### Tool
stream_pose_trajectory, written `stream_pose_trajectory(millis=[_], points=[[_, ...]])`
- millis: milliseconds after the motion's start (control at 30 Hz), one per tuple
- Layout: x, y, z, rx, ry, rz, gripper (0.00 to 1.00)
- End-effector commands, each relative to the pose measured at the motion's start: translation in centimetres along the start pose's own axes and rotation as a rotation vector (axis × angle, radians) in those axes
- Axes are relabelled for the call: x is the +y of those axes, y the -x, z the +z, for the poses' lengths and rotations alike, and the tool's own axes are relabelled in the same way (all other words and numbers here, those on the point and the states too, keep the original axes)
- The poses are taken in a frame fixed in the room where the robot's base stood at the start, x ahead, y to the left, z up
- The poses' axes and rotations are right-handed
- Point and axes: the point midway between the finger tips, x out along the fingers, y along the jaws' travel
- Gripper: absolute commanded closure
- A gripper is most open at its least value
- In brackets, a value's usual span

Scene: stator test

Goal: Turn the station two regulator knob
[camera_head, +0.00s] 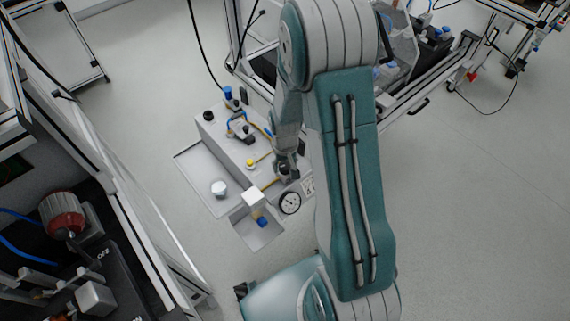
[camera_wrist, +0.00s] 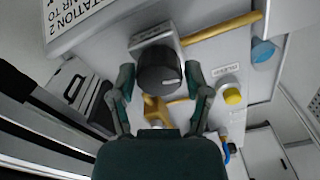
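The regulator knob (camera_wrist: 160,70) is black and round with a white pointer line, on a grey metal block with yellow pipes. In the wrist view it sits beside a label (camera_wrist: 70,15) reading "STATION 2". My gripper (camera_wrist: 160,72) is open, with one green finger on each side of the knob. Gaps show between both fingers and the knob, and I cannot tell whether the fingertips reach down to its sides. In the head view my gripper (camera_head: 287,165) is over the near right end of the grey station box (camera_head: 225,135); the arm and gripper largely hide the knob there.
A yellow button (camera_wrist: 232,95) and a blue cap (camera_wrist: 263,50) stand right of the knob. In the head view a round gauge (camera_head: 290,203) is just below my gripper. A framed bench (camera_head: 140,220) lies left; open floor (camera_head: 470,200) lies right.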

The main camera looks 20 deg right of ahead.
Motion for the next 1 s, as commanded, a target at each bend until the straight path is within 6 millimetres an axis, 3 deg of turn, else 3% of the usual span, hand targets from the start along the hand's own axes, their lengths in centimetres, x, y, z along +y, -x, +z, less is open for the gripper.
stream_pose_trajectory(millis=[467,667,1000], points=[[0.0,0.4,0.0,0.000,-0.001,0.000,0.13],[0.0,3.3,-0.1,0.005,-0.001,0.001,0.13],[-0.1,10.0,-0.2,0.002,0.000,0.001,0.13]])
